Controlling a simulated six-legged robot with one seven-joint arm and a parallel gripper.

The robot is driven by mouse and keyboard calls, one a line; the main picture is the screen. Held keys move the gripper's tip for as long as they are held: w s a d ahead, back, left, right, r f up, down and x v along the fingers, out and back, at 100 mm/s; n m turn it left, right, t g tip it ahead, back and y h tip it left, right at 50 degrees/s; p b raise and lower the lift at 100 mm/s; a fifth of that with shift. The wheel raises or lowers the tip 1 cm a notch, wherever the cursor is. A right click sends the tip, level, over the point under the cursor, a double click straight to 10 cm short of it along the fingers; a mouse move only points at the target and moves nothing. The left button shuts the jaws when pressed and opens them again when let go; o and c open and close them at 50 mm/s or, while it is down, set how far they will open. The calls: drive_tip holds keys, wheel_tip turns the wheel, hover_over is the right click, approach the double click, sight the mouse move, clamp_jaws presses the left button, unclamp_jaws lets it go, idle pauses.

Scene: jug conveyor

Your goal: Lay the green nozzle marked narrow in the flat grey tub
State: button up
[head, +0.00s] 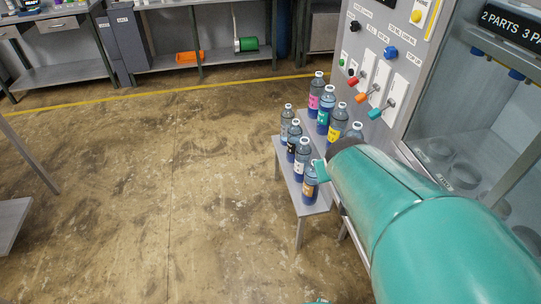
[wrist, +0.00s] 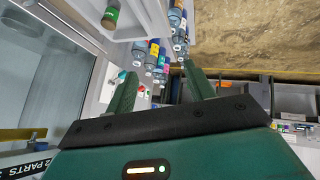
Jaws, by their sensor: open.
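I cannot make out a green nozzle marked narrow or a flat grey tub in either view. My gripper (wrist: 160,88) shows in the wrist view as two green fingers spread apart, with nothing seen between them. Beyond the fingers, bottles with coloured labels appear upside down. In the head view my teal arm reaches in from the lower right towards the bottles and hides most of the gripper.
Several labelled bottles (head: 302,158) stand on a small grey stand (head: 312,208) beside a machine panel (head: 385,60) with coloured levers. An orange tray (head: 190,57) and a green cylinder (head: 247,44) sit on a back shelf.

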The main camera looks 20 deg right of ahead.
drive_tip(key=s+a+r+y, duration=0.2)
drive_tip(key=s+a+r, duration=0.1)
drive_tip(key=a, duration=0.5)
drive_tip(key=s+a+r+n+g+y, duration=0.1)
drive_tip(key=s+a+r+y, duration=0.1)
drive_tip(key=s+a, duration=0.3)
drive_tip(key=a+r, duration=0.1)
drive_tip(key=a, duration=0.2)
drive_tip(key=shift+n+y, duration=0.3)
drive_tip(key=shift+s+d, duration=0.1)
drive_tip(key=shift+s, duration=0.05)
drive_tip(key=shift+c, duration=0.4)
drive_tip(key=c, duration=0.3)
drive_tip(key=shift+d, duration=0.15)
